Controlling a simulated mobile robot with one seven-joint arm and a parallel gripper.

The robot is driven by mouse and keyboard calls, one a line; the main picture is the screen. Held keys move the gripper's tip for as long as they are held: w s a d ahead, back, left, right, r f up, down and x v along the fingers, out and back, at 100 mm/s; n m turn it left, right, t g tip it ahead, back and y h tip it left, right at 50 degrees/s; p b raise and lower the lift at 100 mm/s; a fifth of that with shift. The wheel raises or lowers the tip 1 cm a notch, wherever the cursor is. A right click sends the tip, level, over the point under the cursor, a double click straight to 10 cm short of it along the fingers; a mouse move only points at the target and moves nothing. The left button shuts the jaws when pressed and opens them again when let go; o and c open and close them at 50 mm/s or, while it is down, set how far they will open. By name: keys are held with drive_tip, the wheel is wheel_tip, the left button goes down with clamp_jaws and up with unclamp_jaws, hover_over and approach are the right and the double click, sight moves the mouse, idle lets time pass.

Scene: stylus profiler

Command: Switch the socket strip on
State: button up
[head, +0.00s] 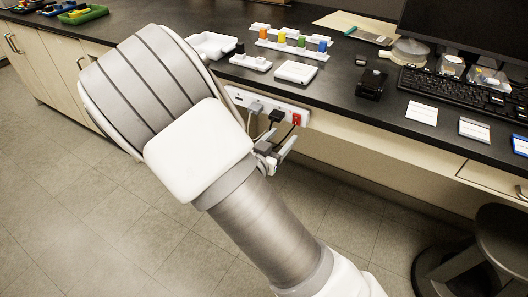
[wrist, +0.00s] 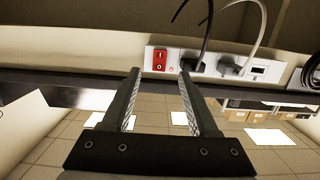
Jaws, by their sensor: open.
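The white socket strip (head: 252,104) is fixed along the front edge of the bench. In the wrist view the strip (wrist: 208,68) appears turned over, with cables running upward. Its red switch (head: 296,119) is at the strip's right end in the head view and at the left end in the wrist view (wrist: 160,60). I cannot tell the switch's position. A black plug and a grey plug sit in the strip. My gripper (head: 278,148) is open and empty, just in front of the strip. In the wrist view its fingertips (wrist: 160,72) flank the red switch; contact is not visible.
A black cable (wrist: 207,30) and a pale cable (wrist: 240,20) come off the plugs near one finger. The dark bench top (head: 340,92) holds trays, coloured pieces, a black box (head: 371,83) and a keyboard (head: 465,94). A stool (head: 490,250) stands at lower right.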

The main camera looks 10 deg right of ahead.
drive_tip(key=p+v, duration=0.1)
drive_tip(key=v, duration=0.9)
drive_tip(key=shift+p, duration=0.3)
drive_tip(key=shift+f, duration=0.1)
drive_tip(key=w+a+r+n+g+y, duration=0.1)
drive_tip(key=w+a+r+g+y, duration=0.3)
drive_tip(key=y, duration=0.6)
drive_tip(key=s+r+n+y, duration=0.3)
drive_tip(key=s+r, duration=0.2)
drive_tip(key=r, duration=0.3)
drive_tip(key=s+d+r+n+g+h, duration=0.2)
drive_tip(key=s+d, duration=0.5)
drive_tip(key=s, duration=0.1)
drive_tip(key=s+d+r+n+g+h, duration=0.1)
drive_tip(key=s+d+r+g+h, duration=0.15)
drive_tip(key=s+d, duration=0.45)
wheel_tip(320, 180, up, 14)
drive_tip(key=a+y+p, duration=0.1)
drive_tip(key=p, duration=1.3)
drive_tip(key=shift+s+t, duration=0.4)
drive_tip(key=shift+t, duration=0.05)
